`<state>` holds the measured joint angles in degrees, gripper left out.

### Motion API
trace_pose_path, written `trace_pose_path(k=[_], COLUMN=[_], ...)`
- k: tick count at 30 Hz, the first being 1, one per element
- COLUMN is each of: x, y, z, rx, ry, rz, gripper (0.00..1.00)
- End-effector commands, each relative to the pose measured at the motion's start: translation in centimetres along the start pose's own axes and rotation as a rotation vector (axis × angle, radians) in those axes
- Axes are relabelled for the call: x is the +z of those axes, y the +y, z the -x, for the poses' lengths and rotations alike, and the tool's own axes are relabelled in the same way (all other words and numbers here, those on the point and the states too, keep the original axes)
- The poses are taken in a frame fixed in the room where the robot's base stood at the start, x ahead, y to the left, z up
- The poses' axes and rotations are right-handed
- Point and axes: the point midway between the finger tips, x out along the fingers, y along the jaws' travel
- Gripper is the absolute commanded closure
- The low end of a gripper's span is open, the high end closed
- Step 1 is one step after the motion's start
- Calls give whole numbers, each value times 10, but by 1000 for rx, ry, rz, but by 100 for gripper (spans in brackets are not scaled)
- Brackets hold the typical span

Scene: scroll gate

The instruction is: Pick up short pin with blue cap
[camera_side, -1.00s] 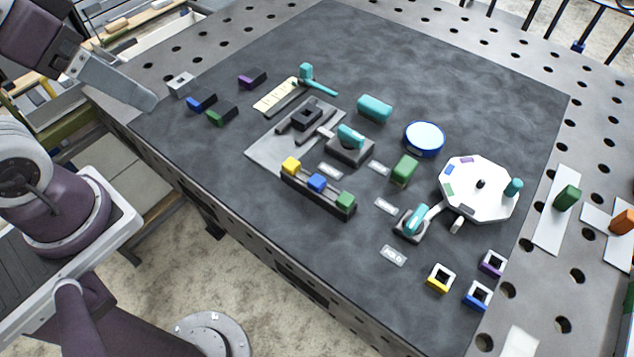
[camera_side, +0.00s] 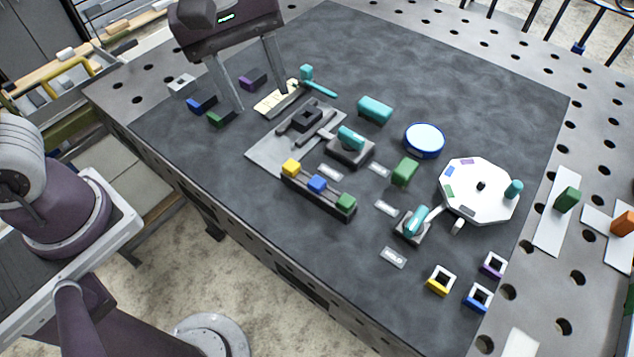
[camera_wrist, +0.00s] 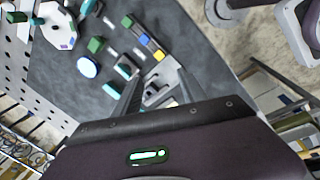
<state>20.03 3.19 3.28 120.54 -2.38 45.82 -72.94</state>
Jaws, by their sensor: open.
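A blue cap (camera_side: 317,184) sits in the middle of a dark rack (camera_side: 330,200), between a yellow cap (camera_side: 291,167) and a green cap (camera_side: 346,201). Any pin shaft below the blue cap is hidden. The blue cap also shows in the wrist view (camera_wrist: 144,39), beside the yellow cap (camera_wrist: 159,55). My gripper (camera_side: 262,101) is open and empty, with its fingers pointing down over the far left of the dark mat. In the side view it is up and left of the rack, apart from it. Its two fingers also show in the wrist view (camera_wrist: 160,82).
A grey plate (camera_side: 262,150) with a dark slotted block lies behind the rack. Blue (camera_side: 202,104), green (camera_side: 221,115) and purple (camera_side: 252,79) blocks lie near my gripper. A teal-handled part (camera_side: 350,138), a round blue-rimmed dish (camera_side: 424,139) and a white turntable (camera_side: 480,192) stand to the right.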

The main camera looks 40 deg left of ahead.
Motion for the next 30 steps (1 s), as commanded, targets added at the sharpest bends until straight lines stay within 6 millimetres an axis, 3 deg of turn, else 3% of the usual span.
trace_pose_path(k=[1,3,7,21,29,30], x=[12,26,45,49,50,50], y=[17,34,47,38,37,37], z=[-29,-64,-108,-183,-190,-190], rx=[-57,-111,-170,-189,-185,-185], ry=[-13,-8,20,33,32,32], rz=[124,306,522,592,592,592], gripper=[51,51,51,51,51,55])
